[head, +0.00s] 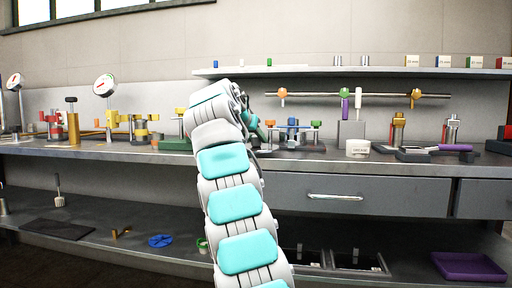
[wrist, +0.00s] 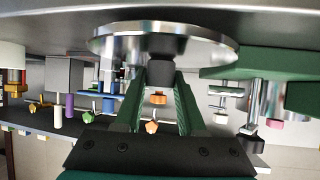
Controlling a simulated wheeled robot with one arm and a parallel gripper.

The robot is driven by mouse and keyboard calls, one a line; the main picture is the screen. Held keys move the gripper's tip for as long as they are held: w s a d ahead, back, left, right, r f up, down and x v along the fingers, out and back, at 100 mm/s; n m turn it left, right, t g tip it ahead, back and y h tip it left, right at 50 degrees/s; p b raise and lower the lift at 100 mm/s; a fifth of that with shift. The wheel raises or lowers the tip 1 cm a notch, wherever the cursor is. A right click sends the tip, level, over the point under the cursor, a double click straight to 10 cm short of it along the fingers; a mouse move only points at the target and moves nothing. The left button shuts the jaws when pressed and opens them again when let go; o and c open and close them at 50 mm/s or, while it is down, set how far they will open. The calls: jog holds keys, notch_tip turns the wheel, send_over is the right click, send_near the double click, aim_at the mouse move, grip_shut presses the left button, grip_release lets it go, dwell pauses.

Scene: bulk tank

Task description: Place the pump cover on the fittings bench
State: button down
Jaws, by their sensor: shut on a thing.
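The wrist view is upside down, with the grey fittings bench (wrist: 50,22) along its top. My gripper (wrist: 160,82) is shut on the black knob of a shiny round metal disc, which looks like the pump cover (wrist: 205,50). The disc lies level, right at the bench surface; I cannot tell whether it touches. In the head view my arm reaches over the bench (head: 345,163), and my gripper (head: 257,130) is mostly hidden behind the arm. The cover is hidden there too.
A green block (wrist: 245,62) stands close beside the disc. A fixture with a blue part (head: 292,133) is right of my gripper. A white cup (head: 358,148) and a purple-handled tool (head: 452,148) lie farther right. Gauges and brass fittings crowd the left.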

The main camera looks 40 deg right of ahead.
jog(key=shift+s+f, duration=0.1)
jog(key=shift+f, duration=0.5)
jog(key=shift+r, duration=0.15)
jog(key=c, duration=0.5)
grip_release()
